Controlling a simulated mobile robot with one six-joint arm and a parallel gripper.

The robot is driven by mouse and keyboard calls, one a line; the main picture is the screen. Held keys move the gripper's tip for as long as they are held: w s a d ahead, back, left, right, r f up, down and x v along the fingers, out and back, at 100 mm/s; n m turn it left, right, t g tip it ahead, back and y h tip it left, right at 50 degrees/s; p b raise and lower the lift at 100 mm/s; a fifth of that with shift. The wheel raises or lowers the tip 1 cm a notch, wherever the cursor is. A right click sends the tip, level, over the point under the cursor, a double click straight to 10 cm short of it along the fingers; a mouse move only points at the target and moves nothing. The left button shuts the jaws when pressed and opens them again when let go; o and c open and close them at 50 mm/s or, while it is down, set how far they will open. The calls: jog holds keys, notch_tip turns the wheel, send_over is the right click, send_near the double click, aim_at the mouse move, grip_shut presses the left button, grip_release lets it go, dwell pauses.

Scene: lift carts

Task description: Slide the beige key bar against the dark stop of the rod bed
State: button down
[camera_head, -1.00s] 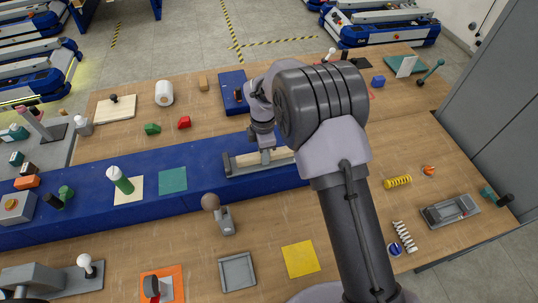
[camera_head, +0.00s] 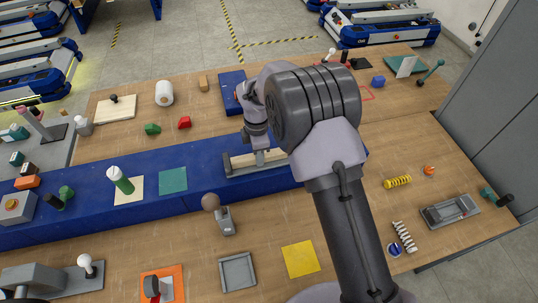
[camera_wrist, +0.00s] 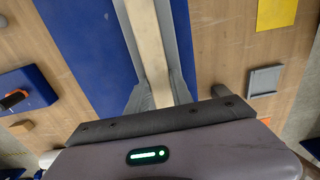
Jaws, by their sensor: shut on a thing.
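The beige key bar (camera_head: 243,160) lies along the grey rod bed (camera_head: 250,171) on the long blue beam. The dark stop (camera_head: 227,163) stands at the left end of the bed. The bar's left end is close to the stop; I cannot tell whether they touch. My gripper (camera_head: 260,160) reaches down onto the middle of the bar. In the wrist view, the fingers of my gripper (camera_wrist: 158,94) are shut on the bar (camera_wrist: 148,38), one on each side. The bed's rails (camera_wrist: 170,28) run beside it. My arm hides the right part of the bed in the head view.
Red and green blocks (camera_head: 184,122) lie behind.

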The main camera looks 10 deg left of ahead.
jog(key=c, duration=1.1)
grip_release()
jog(key=shift+o, duration=0.2)
jog(key=shift+r, duration=0.1)
notch_tip(320, 180, up, 17)
jog(key=p, duration=0.2)
jog(key=shift+r, duration=0.1)
